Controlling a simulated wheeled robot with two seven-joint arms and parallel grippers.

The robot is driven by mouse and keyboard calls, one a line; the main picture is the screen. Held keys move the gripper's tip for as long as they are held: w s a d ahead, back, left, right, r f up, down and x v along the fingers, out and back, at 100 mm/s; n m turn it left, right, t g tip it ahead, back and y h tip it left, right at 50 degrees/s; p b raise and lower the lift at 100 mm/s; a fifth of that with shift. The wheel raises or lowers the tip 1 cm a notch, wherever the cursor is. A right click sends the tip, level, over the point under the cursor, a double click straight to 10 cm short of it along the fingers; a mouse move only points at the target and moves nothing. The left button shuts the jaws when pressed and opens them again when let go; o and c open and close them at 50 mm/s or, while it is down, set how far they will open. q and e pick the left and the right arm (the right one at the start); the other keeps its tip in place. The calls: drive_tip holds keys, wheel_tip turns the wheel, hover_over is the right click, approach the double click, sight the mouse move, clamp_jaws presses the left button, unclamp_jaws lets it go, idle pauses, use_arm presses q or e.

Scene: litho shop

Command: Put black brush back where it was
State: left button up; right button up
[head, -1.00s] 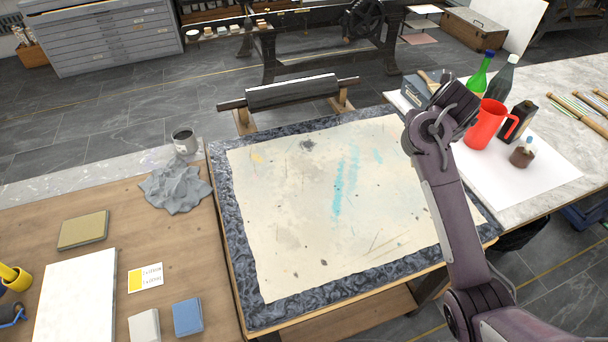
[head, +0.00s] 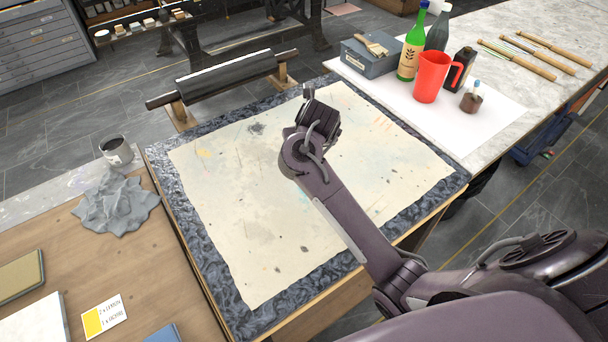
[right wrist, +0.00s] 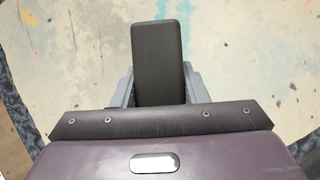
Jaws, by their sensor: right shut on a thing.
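My right gripper (head: 318,110) is above the far middle part of the paint-marked pale sheet (head: 225,200), its jaws mostly hidden by the wrist in the head view. In the right wrist view its grey fingers (right wrist: 163,88) are shut on the black brush (right wrist: 163,55). The brush shows there as a plain dark block, with its underside hidden. The pale sheet fills the background of that view. I cannot tell the gap between brush and sheet. My left gripper is not in view.
A grey-blue box (head: 366,60) with a wooden-handled brush (head: 372,44) on it stands on the right table. Near it are a green bottle (head: 411,50), a red jug (head: 430,78) and a dark bottle (head: 462,70). A roller (head: 227,76) lies beyond the sheet. A grey cloth (head: 115,203) lies left.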

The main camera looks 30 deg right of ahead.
wheel_tip(320, 180, down, 8)
drive_tip(key=shift+b, duration=1.2)
drive_tip(key=shift+f, duration=0.15)
drive_tip(key=o, duration=1)
drive_tip(key=shift+o, duration=0.2)
